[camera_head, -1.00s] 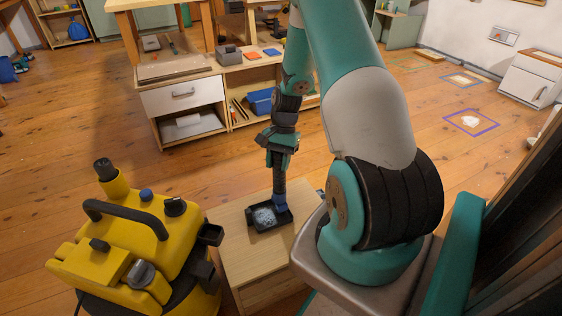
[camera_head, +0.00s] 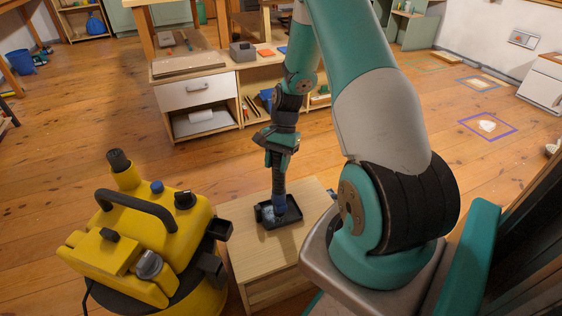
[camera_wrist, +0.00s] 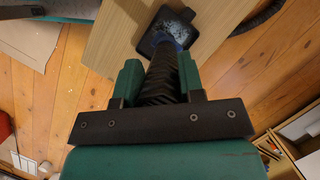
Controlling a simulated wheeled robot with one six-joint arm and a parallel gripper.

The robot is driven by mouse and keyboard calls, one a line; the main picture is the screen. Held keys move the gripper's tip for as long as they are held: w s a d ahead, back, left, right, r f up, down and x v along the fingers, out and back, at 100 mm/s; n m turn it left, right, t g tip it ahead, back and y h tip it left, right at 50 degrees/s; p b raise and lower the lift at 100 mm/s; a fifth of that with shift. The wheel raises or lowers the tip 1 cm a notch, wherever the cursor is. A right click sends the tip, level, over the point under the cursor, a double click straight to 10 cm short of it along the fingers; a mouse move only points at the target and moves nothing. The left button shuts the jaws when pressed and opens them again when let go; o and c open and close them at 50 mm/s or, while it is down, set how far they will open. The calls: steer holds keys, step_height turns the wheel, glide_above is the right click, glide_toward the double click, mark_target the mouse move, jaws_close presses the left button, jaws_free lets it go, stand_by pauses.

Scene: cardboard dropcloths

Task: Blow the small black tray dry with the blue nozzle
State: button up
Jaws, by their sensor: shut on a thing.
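The small black tray (camera_head: 295,216) sits on top of a light wooden stand. A pale bluish-white speckled patch shows in its left part, and its right part looks bare and dark. My gripper (camera_head: 279,152) is above the tray, shut on the black ribbed body of the blue nozzle (camera_head: 280,203). The nozzle points down, its blue tip over the tray's middle; I cannot tell if it touches. In the wrist view the fingers (camera_wrist: 158,82) clasp the nozzle body, and the tray (camera_wrist: 186,18) shows beyond with pale specks inside. The nozzle hides part of the tray.
The wooden stand (camera_head: 250,255) has bare top around the tray. A yellow machine (camera_head: 150,235) with a black handle stands close to its left. A workbench with a white drawer (camera_head: 195,92) is behind. Open wooden floor lies between.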

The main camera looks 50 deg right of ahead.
steer(key=shift+s+d+r+p, duration=0.1)
steer(key=shift+s+d+p, duration=0.1)
steer(key=shift+p, duration=1.05)
steer(key=shift+s+d+r+p, duration=0.2)
steer(key=shift+d+r+p, duration=0.2)
steer(key=shift+r+p, duration=0.4)
steer(key=shift+s+d+r+p, duration=0.2)
steer(key=shift+d+r+p, duration=0.25)
steer(key=shift+r+p, duration=0.35)
steer(key=shift+s+d+r+p, duration=0.2)
steer(key=shift+d+r+p, duration=0.2)
steer(key=shift+r+p, duration=0.35)
